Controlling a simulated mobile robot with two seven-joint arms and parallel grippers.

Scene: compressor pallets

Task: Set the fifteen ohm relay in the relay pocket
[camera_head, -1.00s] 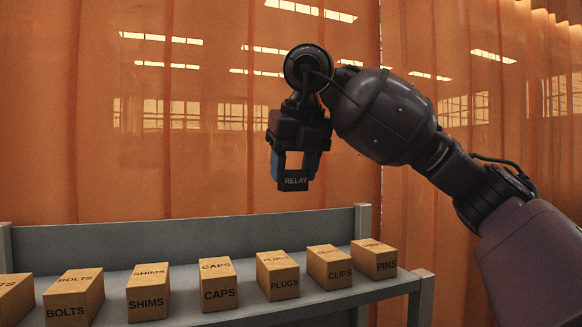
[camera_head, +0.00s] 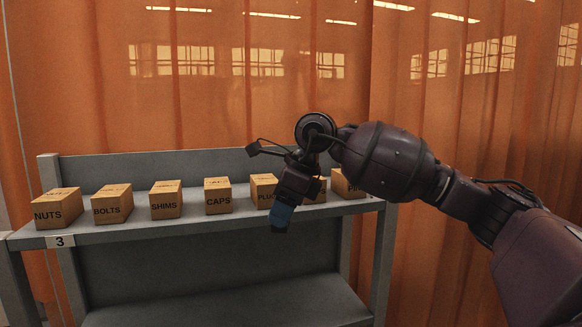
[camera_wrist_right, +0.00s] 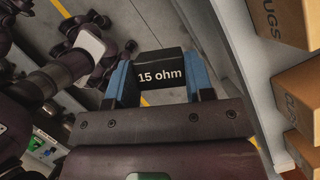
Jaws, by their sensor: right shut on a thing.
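The relay (camera_wrist_right: 159,78) is a black block marked "15 ohm" in the right wrist view. My right gripper (camera_wrist_right: 160,88) is shut on it, with one blue finger at each side. In the head view my right gripper (camera_head: 281,217) points downward in front of the shelf, below the boxes' level. It shows side-on there, and I cannot make out the relay clearly. I see no relay pocket in these frames. My left gripper does not show.
A grey shelf unit (camera_head: 150,233), tagged 3, holds a row of cardboard boxes, including nuts (camera_head: 57,209), bolts (camera_head: 112,204), shims (camera_head: 166,200) and caps (camera_head: 218,196). The lower shelf (camera_head: 225,306) looks empty where visible. An orange curtain (camera_head: 270,100) hangs behind.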

